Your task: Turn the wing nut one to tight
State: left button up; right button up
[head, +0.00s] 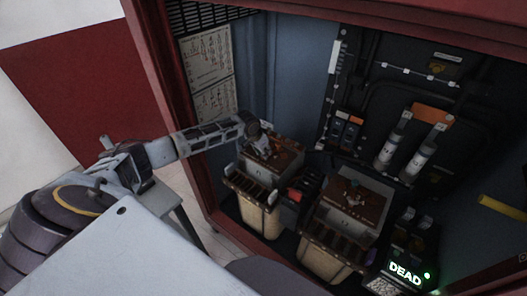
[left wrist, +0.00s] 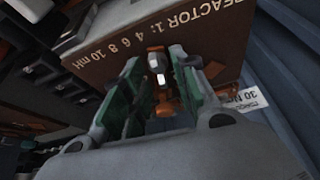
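My left gripper (head: 262,146) reaches in from the left over the left reactor box (head: 288,157), whose top is brown. In the left wrist view my left gripper (left wrist: 157,62) has its two green-padded fingers apart. A small copper-coloured wing nut (left wrist: 157,65) with a bright metal middle stands between the fingertips, with gaps visible beside it. The brown panel behind it (left wrist: 215,55) reads "REACTOR 1: 4 6 8 10 mH". In the head view the gripper mostly hides this nut. My right gripper is not in view.
A second brown-topped reactor box (head: 370,205) stands to the right with a small fitting on top. The red cabinet frame (head: 180,110) borders the opening at left. A lit "DEAD" display (head: 406,273) is at the lower right. A torque label (left wrist: 250,100) lies beside the gripper.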

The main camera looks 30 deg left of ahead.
pick_arm(q)
grip_shut()
